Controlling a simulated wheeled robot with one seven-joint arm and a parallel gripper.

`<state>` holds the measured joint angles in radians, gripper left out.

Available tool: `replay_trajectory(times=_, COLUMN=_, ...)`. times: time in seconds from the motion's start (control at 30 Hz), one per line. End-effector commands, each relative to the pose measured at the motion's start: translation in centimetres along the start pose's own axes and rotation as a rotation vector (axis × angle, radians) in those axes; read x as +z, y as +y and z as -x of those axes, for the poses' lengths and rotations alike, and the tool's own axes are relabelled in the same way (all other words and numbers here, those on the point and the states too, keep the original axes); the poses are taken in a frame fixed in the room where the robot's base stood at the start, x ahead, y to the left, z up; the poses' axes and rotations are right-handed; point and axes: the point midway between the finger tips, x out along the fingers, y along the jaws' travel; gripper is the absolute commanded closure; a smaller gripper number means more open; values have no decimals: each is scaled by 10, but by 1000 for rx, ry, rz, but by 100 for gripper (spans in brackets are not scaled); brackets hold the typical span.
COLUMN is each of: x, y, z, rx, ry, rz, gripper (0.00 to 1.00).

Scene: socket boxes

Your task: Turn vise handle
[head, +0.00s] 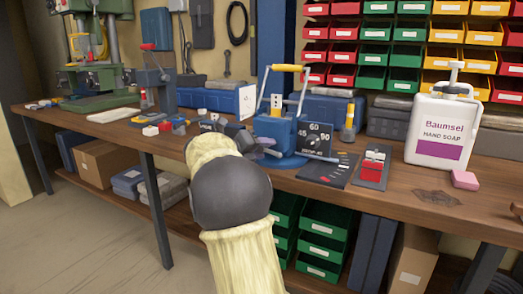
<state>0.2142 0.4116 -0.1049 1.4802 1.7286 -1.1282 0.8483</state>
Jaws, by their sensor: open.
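A blue bench device (278,132) stands on the workbench at the middle of the head view. It has a yellow crossbar handle (287,68) on metal arms and a dark dial plate marked with numbers. I cannot tell for certain whether it is the vise. A smaller grey-blue upright tool (156,82) with a red-tipped lever stands further left. My gripper (258,146) is at the end of my cream arm, low in front of the blue device and apart from the yellow handle. It is open and looks empty. My wrist partly hides it and the device's lower left side.
A white soap bottle (440,128) and pink block (465,180) stand at right. A drill press (92,60) is at far left. Colored bins (380,54) hang behind. Small tools lie around the device. The workbench (400,200) front is mostly clear.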

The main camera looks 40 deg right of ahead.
Motion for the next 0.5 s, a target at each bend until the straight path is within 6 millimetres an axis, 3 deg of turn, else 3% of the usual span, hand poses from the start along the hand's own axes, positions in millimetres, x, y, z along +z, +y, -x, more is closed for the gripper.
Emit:
replay_trajectory(times=0.27, x=2, y=-2, z=20, rx=1, ry=-3, rz=0, gripper=54)
replay_trajectory(times=0.5, x=3, y=-2, z=66, rx=3, ry=-5, rz=1, gripper=54)
